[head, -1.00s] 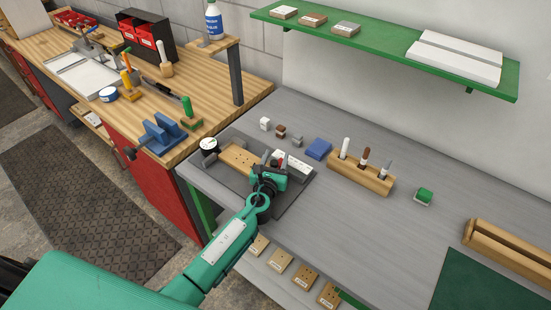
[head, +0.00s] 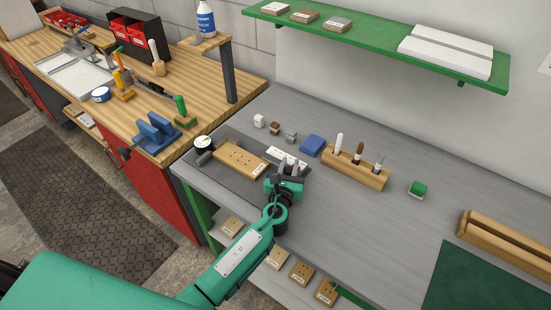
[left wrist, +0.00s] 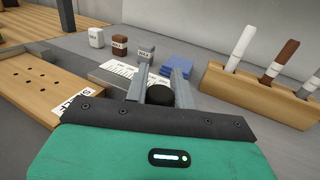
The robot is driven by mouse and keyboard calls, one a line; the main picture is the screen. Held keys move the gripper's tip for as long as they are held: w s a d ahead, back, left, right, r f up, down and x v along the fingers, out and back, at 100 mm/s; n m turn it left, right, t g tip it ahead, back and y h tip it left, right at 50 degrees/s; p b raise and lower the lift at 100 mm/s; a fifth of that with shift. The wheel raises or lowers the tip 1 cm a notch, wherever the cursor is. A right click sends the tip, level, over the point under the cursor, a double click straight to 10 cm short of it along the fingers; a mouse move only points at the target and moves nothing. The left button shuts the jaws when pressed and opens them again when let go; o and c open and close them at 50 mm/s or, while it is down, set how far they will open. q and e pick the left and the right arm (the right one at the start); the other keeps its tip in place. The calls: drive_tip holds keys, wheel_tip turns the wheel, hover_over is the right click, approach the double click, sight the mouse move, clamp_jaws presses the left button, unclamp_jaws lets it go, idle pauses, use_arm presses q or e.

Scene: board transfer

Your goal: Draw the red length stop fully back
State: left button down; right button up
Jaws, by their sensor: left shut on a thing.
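My left gripper (head: 287,170) is low over the right end of the grey fixture (head: 222,180). Its fingers (left wrist: 160,88) are closed in on a dark round knob (left wrist: 161,98), which appears to belong to the red length stop. No red of the stop shows now; the gripper hides that spot. A tan board (head: 238,159) with small holes lies flat in the fixture, left of the gripper and apart from it. A white printed scale plate (head: 283,157) lies just behind the fingers and also shows in the left wrist view (left wrist: 122,72). My right gripper is not in view.
A wooden holder (head: 354,170) with upright tools stands to the right. A round gauge (head: 203,142) sits at the fixture's left end. The grey bench is clear in front of the holder.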

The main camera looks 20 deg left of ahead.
use_arm(q)
drive_tip(key=shift+s+d, duration=0.15)
drive_tip(key=shift+d, duration=0.2)
drive_tip(key=shift+a, duration=0.2)
drive_tip(key=c, duration=1.2)
unclamp_jaws()
drive_tip(key=shift+d, duration=0.1)
drive_tip(key=shift+o, duration=0.2)
drive_tip(key=shift+s, duration=0.1)
drive_tip(key=shift+s+f, duration=0.1)
drive_tip(key=shift+s, duration=0.2)
drive_tip(key=s+b, duration=0.1)
drive_tip(key=s, duration=0.3)
drive_tip(key=s+b, duration=0.1)
drive_tip(key=s, duration=0.8)
drive_tip(key=shift+d+b, duration=0.3)
drive_tip(key=shift+b, duration=0.1)
